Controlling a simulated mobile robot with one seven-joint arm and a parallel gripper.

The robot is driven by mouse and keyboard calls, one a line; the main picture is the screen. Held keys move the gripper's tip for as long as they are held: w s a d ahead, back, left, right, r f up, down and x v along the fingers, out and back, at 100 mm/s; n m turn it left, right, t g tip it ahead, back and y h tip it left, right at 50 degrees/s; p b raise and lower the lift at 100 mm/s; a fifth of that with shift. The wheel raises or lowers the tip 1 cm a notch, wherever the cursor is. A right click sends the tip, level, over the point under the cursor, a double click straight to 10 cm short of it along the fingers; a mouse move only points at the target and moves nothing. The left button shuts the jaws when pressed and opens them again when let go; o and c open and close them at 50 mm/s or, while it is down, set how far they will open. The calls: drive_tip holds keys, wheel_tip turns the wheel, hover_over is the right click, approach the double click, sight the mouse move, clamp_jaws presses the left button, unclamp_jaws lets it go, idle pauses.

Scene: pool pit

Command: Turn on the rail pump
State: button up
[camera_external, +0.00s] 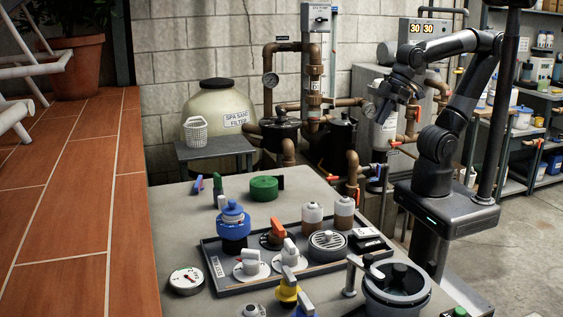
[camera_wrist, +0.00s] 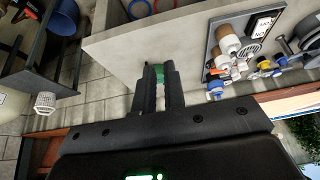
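I cannot tell for sure which thing is the rail pump; no label reading that is legible. A grey wall box (camera_external: 315,17) labelled as a spa pump hangs high on the block wall. On the counter, a dark tray (camera_external: 222,278) holds white rotary knobs (camera_external: 251,263), an orange-handled knob (camera_external: 278,230) and other fittings. My gripper (camera_external: 380,112) is raised behind the counter, in front of the pipework, touching nothing visible. In the wrist view its fingers (camera_wrist: 161,78) stand slightly apart and empty, with a green part (camera_wrist: 160,72) of the counter's contents showing beyond them.
A blue-topped part (camera_external: 233,222), a green cap (camera_external: 264,188), a round gauge (camera_external: 187,281) and a grey pot (camera_external: 397,286) crowd the counter. Brown pipes (camera_external: 315,70), a sand filter (camera_external: 220,103) and a control box (camera_external: 425,32) reading 30 30 stand behind. Shelves (camera_external: 530,100) are at right.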

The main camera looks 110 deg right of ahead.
drive_tip(key=shift+g, duration=0.3)
drive_tip(key=w+a, duration=0.2)
drive_tip(key=w+a+r, duration=0.1)
drive_tip(key=w+a, duration=0.1)
drive_tip(key=w, duration=0.1)
drive_tip(key=w+a, duration=0.1)
drive_tip(key=w, duration=0.1)
drive_tip(key=shift+w+a+r, duration=0.2)
drive_tip(key=shift+a, duration=0.2)
clamp_jaws()
hover_over(358, 231)
drive_tip(key=s, duration=0.5)
wheel_tip(358, 231, down, 5)
drive_tip(key=shift+a+f+g, duration=0.1)
drive_tip(key=shift+a+g, duration=0.05)
drive_tip(key=shift+g, duration=0.25)
drive_tip(key=x, duration=1.4)
drive_tip(key=shift+s+f, duration=0.1)
drive_tip(key=shift+s, duration=0.3)
